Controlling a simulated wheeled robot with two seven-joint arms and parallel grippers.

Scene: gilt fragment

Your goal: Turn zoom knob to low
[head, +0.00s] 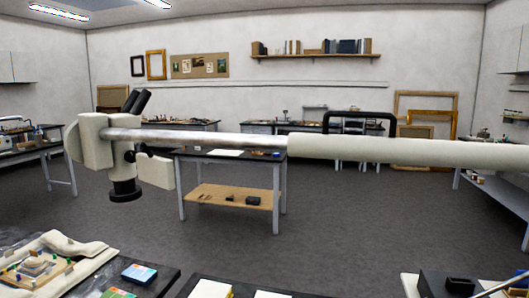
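A cream stereo microscope (94,142) hangs at the left end of a horizontal boom (345,149). Its two black eyepieces (135,101) point up and its black objective (125,190) points down. Small dark knobs (143,148) show on the right side of its head. I cannot tell which of them is the zoom knob, and no setting marks are legible. Neither of my grippers is in view.
A dark box (445,283) is at bottom right. Open floor lies beyond.

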